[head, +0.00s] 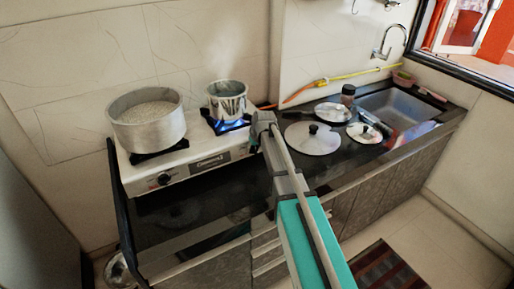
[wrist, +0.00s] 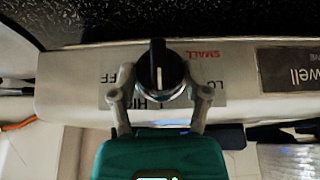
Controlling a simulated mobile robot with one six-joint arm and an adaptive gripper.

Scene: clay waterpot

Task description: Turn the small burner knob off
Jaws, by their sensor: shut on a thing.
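The small burner knob (wrist: 158,62) is black with a white line, on the stove's front panel in the wrist view, which shows the panel upside down. The line points down the picture, towards the partly covered HIGH lettering. A SMALL label (wrist: 203,54) is beside it. My gripper (wrist: 158,93) has a finger on each side of the knob and is shut on it. In the head view my gripper (head: 262,122) is at the stove's right front corner and hides this knob. A blue flame (head: 228,126) burns under the small steel pot (head: 228,104).
The white stove (head: 190,160) also bears a large pot (head: 148,132) and another knob (head: 164,179) at its left front. Pan lids (head: 313,143) lie on the black counter to the right, near the sink (head: 398,103).

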